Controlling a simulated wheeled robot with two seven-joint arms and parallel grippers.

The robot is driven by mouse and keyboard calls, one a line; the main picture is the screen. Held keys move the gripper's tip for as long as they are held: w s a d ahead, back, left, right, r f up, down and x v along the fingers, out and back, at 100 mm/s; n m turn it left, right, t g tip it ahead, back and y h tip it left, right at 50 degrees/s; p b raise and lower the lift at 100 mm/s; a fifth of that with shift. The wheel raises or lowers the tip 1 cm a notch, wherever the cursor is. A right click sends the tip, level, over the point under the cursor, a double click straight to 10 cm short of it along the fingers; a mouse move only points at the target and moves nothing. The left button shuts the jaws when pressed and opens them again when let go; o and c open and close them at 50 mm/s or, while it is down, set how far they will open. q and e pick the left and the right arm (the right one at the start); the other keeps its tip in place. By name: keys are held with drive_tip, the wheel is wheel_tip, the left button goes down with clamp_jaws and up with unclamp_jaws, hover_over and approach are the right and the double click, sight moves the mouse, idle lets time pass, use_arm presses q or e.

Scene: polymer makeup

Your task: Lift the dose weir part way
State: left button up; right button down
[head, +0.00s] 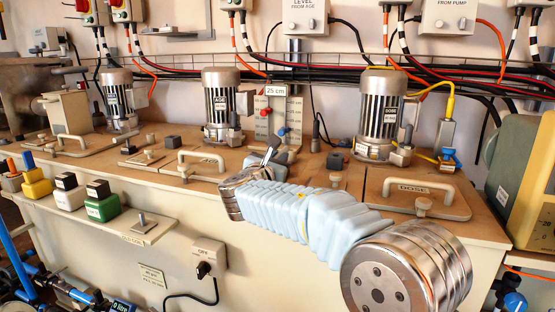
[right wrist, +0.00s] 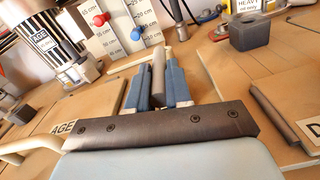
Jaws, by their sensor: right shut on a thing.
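My right gripper (head: 271,156) reaches in from the lower right and sits over the deck, in front of the scale board (head: 270,115). In the right wrist view its blue fingers (right wrist: 155,88) are shut on a grey rod (right wrist: 158,68), which seems to be the dose weir's handle; no label on it can be read. The rod's lower end is hidden behind the gripper's dark bar. The scale board, with a red knob (right wrist: 101,20) and a blue knob (right wrist: 136,34), also shows just beyond the rod. My left gripper is out of view.
The AGE motor (head: 221,105) stands left of the gripper and the DOSE motor (head: 379,115) right. The DOSE lid (head: 445,203) has a raised handle. A dark block (head: 337,160) sits close by on the deck. Cables run along the wall behind.

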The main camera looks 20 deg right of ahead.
wheel_tip(320, 180, up, 4)
drive_tip(key=p, duration=0.3)
drive_tip(key=shift+r, duration=0.25)
drive_tip(key=shift+f, duration=0.1)
drive_tip(key=c, duration=1.1)
unclamp_jaws()
drive_tip(key=shift+f, duration=0.1)
drive_tip(key=shift+o, duration=0.2)
drive_tip(key=shift+s, duration=0.1)
drive_tip(key=b+v, duration=0.2)
drive_tip(key=v, duration=1.1)
drive_tip(key=shift+s+a, duration=0.2)
drive_tip(key=shift+a, duration=0.05)
